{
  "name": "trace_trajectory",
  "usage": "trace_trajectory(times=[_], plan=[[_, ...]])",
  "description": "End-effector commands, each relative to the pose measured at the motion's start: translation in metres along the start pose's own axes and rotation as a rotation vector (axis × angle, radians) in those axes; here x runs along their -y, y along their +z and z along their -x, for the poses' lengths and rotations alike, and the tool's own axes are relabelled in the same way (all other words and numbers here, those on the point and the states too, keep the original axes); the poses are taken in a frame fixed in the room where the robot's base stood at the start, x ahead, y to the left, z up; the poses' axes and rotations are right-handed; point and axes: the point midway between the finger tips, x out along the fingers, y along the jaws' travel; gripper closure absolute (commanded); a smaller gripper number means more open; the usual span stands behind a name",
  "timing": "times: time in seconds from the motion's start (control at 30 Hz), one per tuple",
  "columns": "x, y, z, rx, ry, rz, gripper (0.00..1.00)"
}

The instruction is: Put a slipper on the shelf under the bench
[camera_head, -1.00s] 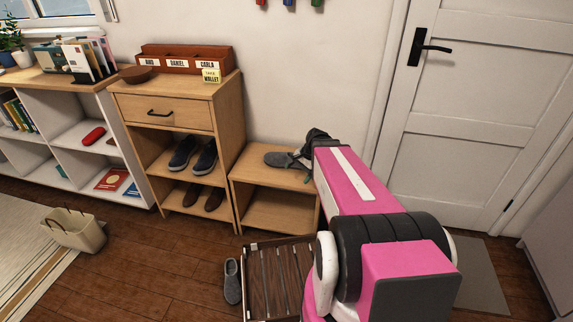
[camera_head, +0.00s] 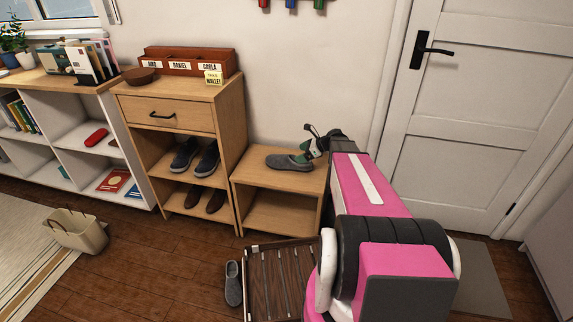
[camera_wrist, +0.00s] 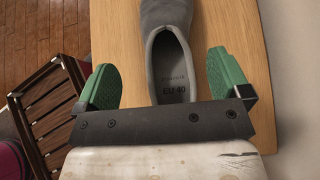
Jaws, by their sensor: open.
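One grey slipper (camera_head: 289,163) lies on the top of the low wooden bench (camera_head: 250,178). In the wrist view this slipper (camera_wrist: 168,68) points away from me, with its open heel end nearest my gripper. My gripper (camera_head: 313,143) is open at the slipper's right end, with green finger pads. In the wrist view the fingers stand on both sides of the heel end, apart from it. The bench's lower shelf (camera_head: 272,220) looks empty where I can see it. A second grey slipper (camera_head: 233,284) lies on the floor beside the slatted rack.
A dark slatted wooden rack (camera_head: 256,290) stands on the floor in front of the bench. A taller cabinet (camera_head: 236,140) with dark shoes (camera_head: 206,160) adjoins the bench on the left. A wall and a white door (camera_head: 478,130) are behind and right. A basket (camera_head: 80,230) stands at left.

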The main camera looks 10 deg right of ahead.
Motion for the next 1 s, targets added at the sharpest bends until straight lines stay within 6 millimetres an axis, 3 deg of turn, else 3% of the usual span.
trace_trajectory(times=[0.27,0.6,0.83,1.0], plan=[[0.002,-0.001,-0.021,-0.001,0.000,0.001,0.05],[0.005,-0.002,-0.063,0.000,0.001,0.002,0.05],[0.005,-0.002,-0.064,-0.001,0.000,0.002,0.05],[0.005,-0.002,-0.064,-0.001,0.000,0.002,0.58]])
